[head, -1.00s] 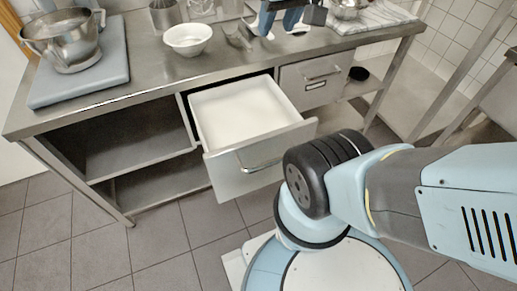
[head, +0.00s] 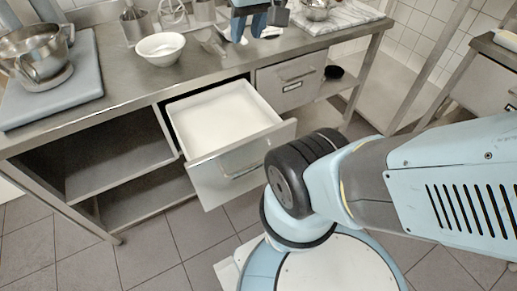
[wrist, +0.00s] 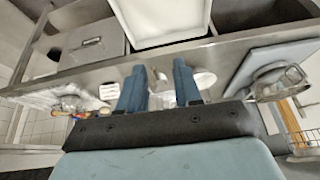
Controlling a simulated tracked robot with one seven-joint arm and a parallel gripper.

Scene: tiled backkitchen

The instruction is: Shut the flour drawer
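An open drawer (head: 243,166) with a metal front and bar handle (head: 245,171) sticks out from under the steel counter. Its inside (head: 222,118) is white; I cannot tell flour from liner. My gripper (head: 249,22) is at the top of the head view, above the counter top, behind and above the drawer and clear of its handle. In the wrist view the drawer's white inside (wrist: 165,18) shows at the top, beyond the counter edge. The two blue fingers (wrist: 160,70) are apart with nothing held between them.
A closed drawer (head: 290,82) with an unreadable label sits to the right. The counter (head: 110,85) bears a white bowl (head: 160,48), a metal pot (head: 36,52) on a grey-blue slab (head: 70,95), and utensils. Open shelves (head: 115,160) are at left. Tiled floor (head: 150,245) in front is clear.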

